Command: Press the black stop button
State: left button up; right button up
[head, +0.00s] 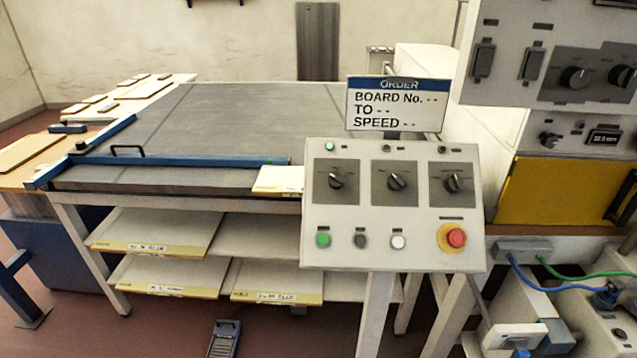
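A sloped control panel (345,222) stands at the centre right in the head view. Its lower row holds a green button (323,240), a black button (360,241), a white button (398,242) and a large red mushroom button (456,238) on a yellow ring. The black button sits between the green and white ones. Any label by it is too small to read. Three black rotary knobs (396,182) are in the row above. Neither of my grippers shows in this view.
An order sign (397,104) rises behind the panel. A grey conveyor table (200,130) with a blue guide rail (200,160) lies to the left, with boards on shelves below. A machine cabinet (550,75) and a cabled box (525,250) stand at right.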

aim_at(360, 241)
jog(key=z, duration=2.1)
jog(key=k, duration=1.3)
jog(key=u, duration=2.1)
jog(key=i, duration=0.5)
jog(key=u, duration=0.05)
